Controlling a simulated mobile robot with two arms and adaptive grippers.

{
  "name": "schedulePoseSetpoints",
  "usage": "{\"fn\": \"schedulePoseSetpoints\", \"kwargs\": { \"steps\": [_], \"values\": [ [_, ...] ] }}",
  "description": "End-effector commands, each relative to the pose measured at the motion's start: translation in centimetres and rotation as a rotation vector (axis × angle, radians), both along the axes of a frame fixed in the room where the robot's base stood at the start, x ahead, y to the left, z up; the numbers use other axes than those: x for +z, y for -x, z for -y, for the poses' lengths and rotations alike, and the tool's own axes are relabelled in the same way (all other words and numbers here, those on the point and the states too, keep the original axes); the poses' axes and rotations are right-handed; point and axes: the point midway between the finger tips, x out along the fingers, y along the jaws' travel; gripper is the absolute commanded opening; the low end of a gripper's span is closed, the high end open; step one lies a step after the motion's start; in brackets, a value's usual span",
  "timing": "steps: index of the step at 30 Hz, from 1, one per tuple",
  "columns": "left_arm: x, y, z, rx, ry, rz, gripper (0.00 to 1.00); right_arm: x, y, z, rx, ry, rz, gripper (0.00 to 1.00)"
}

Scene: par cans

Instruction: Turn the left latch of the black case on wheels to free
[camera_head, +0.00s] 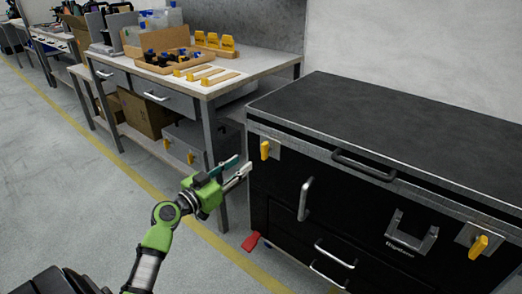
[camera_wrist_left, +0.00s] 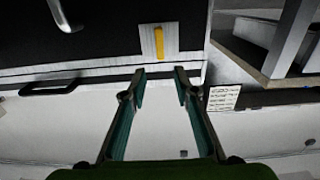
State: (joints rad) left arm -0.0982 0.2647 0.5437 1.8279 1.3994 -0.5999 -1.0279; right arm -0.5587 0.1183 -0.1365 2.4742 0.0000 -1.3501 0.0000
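The black case on wheels (camera_head: 330,115) stands at the right. Its left latch (camera_head: 265,150) is a yellow handle on a pale metal plate at the upper left of the front, standing about upright. It also shows in the left wrist view (camera_wrist_left: 158,42), where the scene looks upside down. My left gripper (camera_head: 243,165) is open and empty, pointing at the case just left of the latch in the head view. In the left wrist view the latch lies beyond the gap between the fingertips (camera_wrist_left: 160,72), apart from them. My right gripper is not in view.
A second yellow latch (camera_head: 478,246) is at the right of the case front. Silver handles (camera_head: 305,199) and a black lid handle (camera_head: 363,165) stick out. A red pedal (camera_head: 251,242) is low at the corner. A workbench (camera_head: 262,62) stands behind. The left floor is clear.

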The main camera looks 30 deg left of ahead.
Motion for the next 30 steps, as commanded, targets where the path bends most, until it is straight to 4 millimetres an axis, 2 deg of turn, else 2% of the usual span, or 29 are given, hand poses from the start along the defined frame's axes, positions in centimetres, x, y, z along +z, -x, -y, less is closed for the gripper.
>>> {"fn": "schedulePoseSetpoints", "kwargs": {
  "steps": [9,15,21,30],
  "values": [
    [0.1,-6.3,0.5,0.001,0.002,0.001,0.28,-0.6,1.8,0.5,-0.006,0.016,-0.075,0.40],
    [-0.1,-9.3,0.7,0.001,0.002,-0.001,0.28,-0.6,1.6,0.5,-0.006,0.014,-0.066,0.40],
    [-0.1,-10.9,0.8,0.001,0.002,-0.001,0.28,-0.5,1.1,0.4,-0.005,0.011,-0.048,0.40],
    [-0.1,-11.2,0.9,0.001,0.000,-0.002,0.28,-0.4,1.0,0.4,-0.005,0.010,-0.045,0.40]
  ]
}}
